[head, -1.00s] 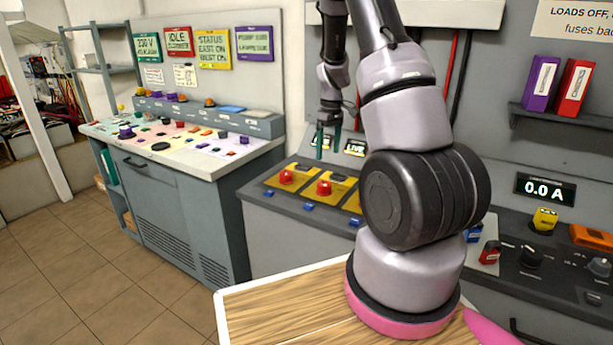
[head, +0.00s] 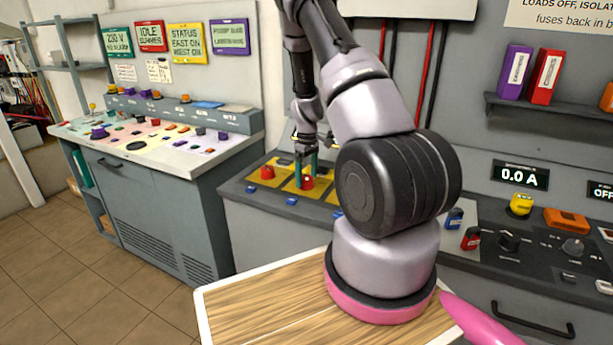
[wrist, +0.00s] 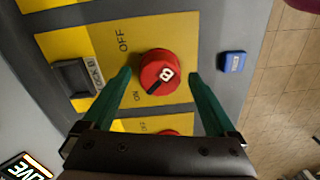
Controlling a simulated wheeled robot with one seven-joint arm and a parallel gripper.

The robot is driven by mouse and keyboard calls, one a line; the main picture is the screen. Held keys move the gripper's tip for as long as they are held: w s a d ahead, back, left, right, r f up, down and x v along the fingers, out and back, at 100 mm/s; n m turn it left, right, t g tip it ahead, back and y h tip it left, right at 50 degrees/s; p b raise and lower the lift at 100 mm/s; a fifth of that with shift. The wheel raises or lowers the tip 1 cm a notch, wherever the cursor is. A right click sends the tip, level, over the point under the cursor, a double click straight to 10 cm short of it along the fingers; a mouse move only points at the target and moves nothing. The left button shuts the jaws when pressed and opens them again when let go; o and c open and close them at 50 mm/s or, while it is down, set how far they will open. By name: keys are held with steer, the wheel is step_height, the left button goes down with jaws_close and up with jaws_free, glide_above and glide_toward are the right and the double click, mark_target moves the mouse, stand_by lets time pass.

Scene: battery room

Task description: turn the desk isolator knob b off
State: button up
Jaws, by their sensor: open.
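Red knob B (wrist: 160,70) sits on a yellow plate (wrist: 182,30) and shows a white B in the wrist view. A dark mark on its rim lies toward the printed ON, away from OFF. The knob also shows on the sloped desk in the head view (head: 307,183). My gripper (wrist: 160,75) is open, with one green finger on each side of the knob. I cannot tell whether the fingers touch it. In the head view my gripper (head: 306,176) points down over this knob.
Another red knob (head: 267,173) stands to the left on its own yellow plate. A further red knob (wrist: 168,132) is partly hidden behind my gripper in the wrist view. A blue tag (wrist: 232,62) and a LOCK-labelled dark window (wrist: 75,78) flank knob B.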

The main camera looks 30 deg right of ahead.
steer(key=c, duration=1.4)
steer(key=shift+o, duration=0.2)
steer(key=shift+m, duration=0.4)
steer(key=m, duration=0.8)
steer(key=shift+s, duration=0.1)
steer(key=m, duration=0.5)
steer(key=shift+a+m+t, duration=0.1)
steer(key=shift+m+t, duration=0.2)
steer(key=shift+m, duration=1.7)
